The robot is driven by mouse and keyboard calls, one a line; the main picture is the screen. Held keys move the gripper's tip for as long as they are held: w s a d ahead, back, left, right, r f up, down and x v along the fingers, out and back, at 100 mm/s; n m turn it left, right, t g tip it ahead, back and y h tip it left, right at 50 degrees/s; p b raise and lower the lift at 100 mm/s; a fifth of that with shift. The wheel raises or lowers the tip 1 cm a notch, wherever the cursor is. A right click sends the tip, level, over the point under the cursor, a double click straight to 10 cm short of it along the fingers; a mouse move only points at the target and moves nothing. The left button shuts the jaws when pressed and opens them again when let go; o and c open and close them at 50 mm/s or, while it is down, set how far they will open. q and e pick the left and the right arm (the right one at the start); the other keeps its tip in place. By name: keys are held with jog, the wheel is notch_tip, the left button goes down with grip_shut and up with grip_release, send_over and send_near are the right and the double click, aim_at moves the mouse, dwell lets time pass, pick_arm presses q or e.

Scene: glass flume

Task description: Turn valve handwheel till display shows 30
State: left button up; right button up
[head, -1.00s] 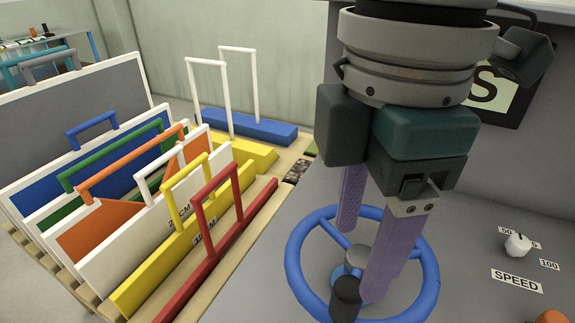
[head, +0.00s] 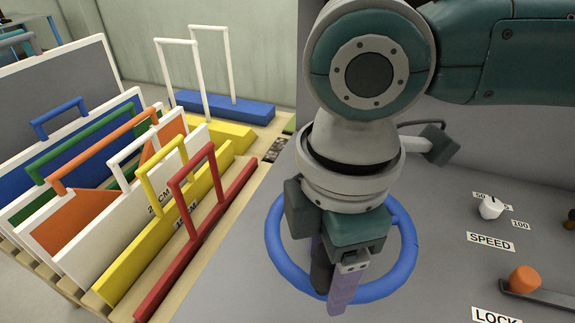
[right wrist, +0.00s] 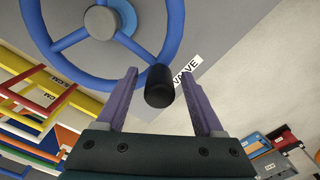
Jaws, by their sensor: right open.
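The blue valve handwheel (head: 274,246) lies on the grey panel and is partly covered by my right arm in the head view. Its rim, spokes and grey hub show in the right wrist view (right wrist: 172,28). A black knob (right wrist: 160,88) stands on the rim. My right gripper (right wrist: 159,74) is open, with one purple finger on each side of the knob and visible gaps between. In the head view the knob (head: 320,275) is partly hidden by the gripper (head: 329,285). A VALVE label (right wrist: 186,72) is beside the wheel. No display and no left gripper show.
On the panel to the right are a white SPEED knob (head: 491,208) and an orange-knobbed lever (head: 525,279) by the LOCK label. To the left, a rack holds coloured panels and handled bars, the red bar (head: 200,238) nearest the wheel.

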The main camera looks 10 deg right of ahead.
grip_shut()
dwell(0.3)
dwell(1.0)
